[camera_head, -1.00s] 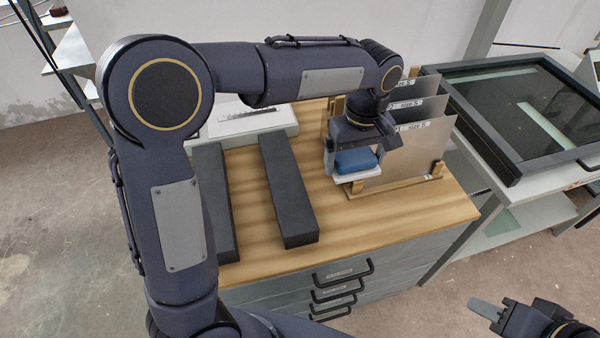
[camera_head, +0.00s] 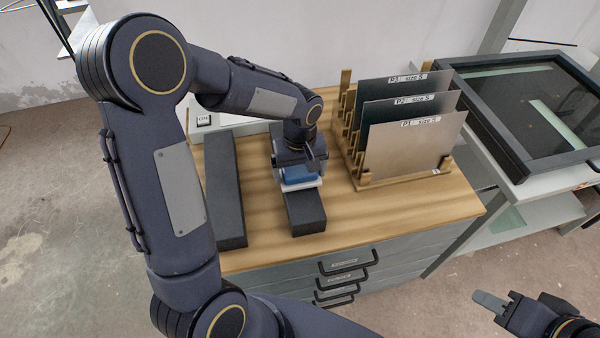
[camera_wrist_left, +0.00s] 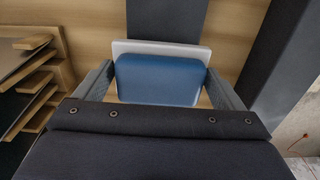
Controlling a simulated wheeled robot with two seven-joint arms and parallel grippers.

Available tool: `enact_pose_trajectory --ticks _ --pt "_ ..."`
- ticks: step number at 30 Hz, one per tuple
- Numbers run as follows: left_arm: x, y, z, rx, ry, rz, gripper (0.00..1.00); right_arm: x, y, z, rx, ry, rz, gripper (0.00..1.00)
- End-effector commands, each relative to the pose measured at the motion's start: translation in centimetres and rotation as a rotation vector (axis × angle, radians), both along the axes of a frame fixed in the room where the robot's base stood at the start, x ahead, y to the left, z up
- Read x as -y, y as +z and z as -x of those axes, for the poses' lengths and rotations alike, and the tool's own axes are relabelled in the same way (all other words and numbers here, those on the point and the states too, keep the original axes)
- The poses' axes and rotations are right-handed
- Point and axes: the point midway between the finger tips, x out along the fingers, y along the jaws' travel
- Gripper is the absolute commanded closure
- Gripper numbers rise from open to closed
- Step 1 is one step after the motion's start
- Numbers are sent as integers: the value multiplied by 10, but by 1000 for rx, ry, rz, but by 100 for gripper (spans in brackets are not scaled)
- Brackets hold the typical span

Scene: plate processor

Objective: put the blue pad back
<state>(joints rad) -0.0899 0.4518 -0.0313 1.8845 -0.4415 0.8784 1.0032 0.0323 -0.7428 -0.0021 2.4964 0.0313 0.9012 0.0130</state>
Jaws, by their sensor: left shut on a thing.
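The blue pad (camera_head: 299,173) has a white plate-like part (camera_head: 302,185) along its underside. My left gripper (camera_head: 300,170) is shut on the blue pad and holds it over the right one of two dark bars (camera_head: 306,217) on the wooden top. In the left wrist view the blue pad (camera_wrist_left: 158,80) sits between the two fingers, with its white edge (camera_wrist_left: 160,48) beyond it and the dark bar (camera_wrist_left: 167,18) behind. I cannot tell whether the pad touches the bar. My right gripper (camera_head: 491,303) is at the lower right, away from the cabinet; its finger gap does not show clearly.
The left dark bar (camera_head: 226,200) lies parallel on the wooden top (camera_head: 375,215). A wooden rack (camera_head: 400,184) with several labelled metal plates (camera_head: 405,145) stands to the right. Beyond it is a dark-framed glass-topped unit (camera_head: 545,105). The front right of the wooden top is clear.

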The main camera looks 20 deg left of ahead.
Motion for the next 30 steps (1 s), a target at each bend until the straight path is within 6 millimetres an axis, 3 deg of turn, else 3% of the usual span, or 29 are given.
enact_pose_trajectory --ticks 3,14,15,17,26,30 --pt "0 -13 0 -1 2 1 31 0 0 0 0 0 0 64" --pt "0 -17 0 1 2 0 31 0 -3 0 0 0 0 64" --pt "0 -17 0 1 2 1 7 0 -3 0 0 0 0 64" --pt "0 -16 0 1 2 1 0 0 -2 0 0 0 0 64" --pt "0 -11 0 2 2 1 0 0 2 0 0 0 0 64" --pt "0 7 -1 6 1 0 0 0 0 0 0 0 0 64"
